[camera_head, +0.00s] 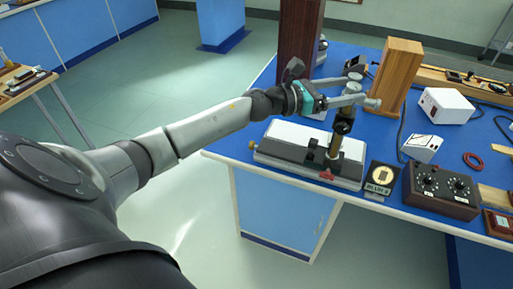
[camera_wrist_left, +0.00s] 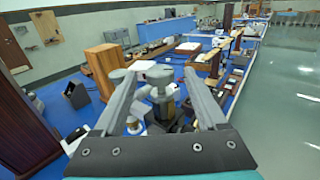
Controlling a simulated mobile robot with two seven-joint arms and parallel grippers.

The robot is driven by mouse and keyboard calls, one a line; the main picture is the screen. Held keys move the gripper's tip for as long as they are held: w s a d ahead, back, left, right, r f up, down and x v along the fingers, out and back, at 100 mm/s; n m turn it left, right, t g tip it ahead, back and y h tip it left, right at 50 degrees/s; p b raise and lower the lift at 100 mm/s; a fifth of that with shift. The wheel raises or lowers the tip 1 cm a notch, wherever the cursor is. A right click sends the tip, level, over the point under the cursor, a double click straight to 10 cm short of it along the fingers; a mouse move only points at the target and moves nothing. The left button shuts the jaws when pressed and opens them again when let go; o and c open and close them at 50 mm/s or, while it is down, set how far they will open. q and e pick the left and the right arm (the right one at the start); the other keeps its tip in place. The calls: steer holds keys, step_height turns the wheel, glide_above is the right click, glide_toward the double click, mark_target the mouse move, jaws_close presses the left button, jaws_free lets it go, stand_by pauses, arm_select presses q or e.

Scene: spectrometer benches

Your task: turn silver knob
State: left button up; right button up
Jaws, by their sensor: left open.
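My left gripper (camera_head: 358,91) is open above the front bench, with its two fingers apart at the top of a standing instrument with a dark and brass tube (camera_head: 337,143). In the left wrist view, the gripper (camera_wrist_left: 157,78) has grey, round silver knob parts (camera_wrist_left: 164,92) between its fingers. Whether a finger touches them is not clear. In the head view, a round silver piece (camera_head: 372,104) shows at the end of the near finger. The fingers partly hide the top of the instrument. My right gripper is not in view.
The floor left of the bench is clear.

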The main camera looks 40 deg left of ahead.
arm_select(q)
steer(key=b+v, duration=0.3)
steer(key=v, duration=1)
steer(key=a+f+n+y, duration=0.4)
steer(key=f+n, duration=0.4)
steer(key=f, duration=0.2)
steer(key=a+f+n+y, duration=0.4)
steer(key=a+f+n, duration=0.1)
steer(key=f+n, duration=0.3)
steer(key=shift+a+f+n+t, duration=0.3)
steer(key=shift+a+f, duration=0.05)
steer(key=shift+f, duration=0.55)
